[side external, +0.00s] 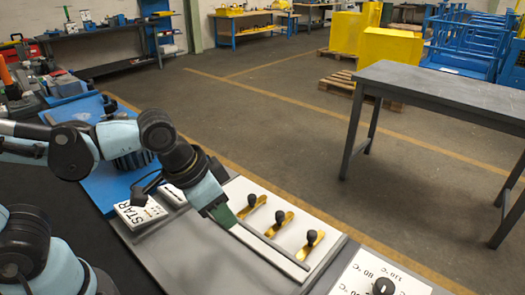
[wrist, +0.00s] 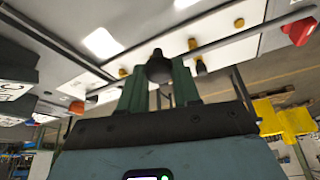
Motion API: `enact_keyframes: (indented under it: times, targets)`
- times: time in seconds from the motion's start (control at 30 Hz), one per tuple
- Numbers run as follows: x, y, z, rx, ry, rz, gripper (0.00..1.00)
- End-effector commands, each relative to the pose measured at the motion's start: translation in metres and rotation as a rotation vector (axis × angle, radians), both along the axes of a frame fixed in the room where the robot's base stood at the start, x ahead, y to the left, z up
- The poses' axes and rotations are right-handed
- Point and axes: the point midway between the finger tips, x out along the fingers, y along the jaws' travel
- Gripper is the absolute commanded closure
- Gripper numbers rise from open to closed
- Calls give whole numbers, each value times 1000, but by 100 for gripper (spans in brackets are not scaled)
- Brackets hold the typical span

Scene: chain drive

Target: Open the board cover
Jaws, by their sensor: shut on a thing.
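In the side external view, the white board (side external: 262,235) carries several gold levers with black knobs (side external: 280,216). A thin grey bar (side external: 270,244) runs along it from my gripper. My gripper (side external: 225,216) is down at the left end of the board, with its green fingers low against it. In the wrist view, the green fingers of my gripper (wrist: 160,90) stand on either side of a dark rounded knob (wrist: 159,66) and are shut on it. The contact point is hidden in the side external view. I cannot tell the cover's outline or whether it is raised.
A white START plate (side external: 140,212) lies left of my gripper. A temperature dial (side external: 383,287) is at the front right. A blue base (side external: 100,185) is behind my arm. A red knob (wrist: 299,31) shows in the wrist view. A dark table (side external: 440,95) stands apart across open floor.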

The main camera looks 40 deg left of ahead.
Motion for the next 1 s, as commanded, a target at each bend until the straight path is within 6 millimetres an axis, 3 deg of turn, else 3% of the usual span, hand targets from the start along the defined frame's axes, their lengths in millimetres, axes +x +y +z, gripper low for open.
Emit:
enact_keyframes:
  times: [0.13, 0.17, 0.3, 0.67, 1.0]
  targets:
    - [1, 0, 1, 1, -2, 1, 100]
    - [1, 0, 1, 1, -2, 1, 63]
    - [1, 0, 1, 1, -1, 0, 42]
    - [0, 0, 2, 0, 0, 0, 42]
    - [-11, 4, 29, 0, 0, 0, 42]
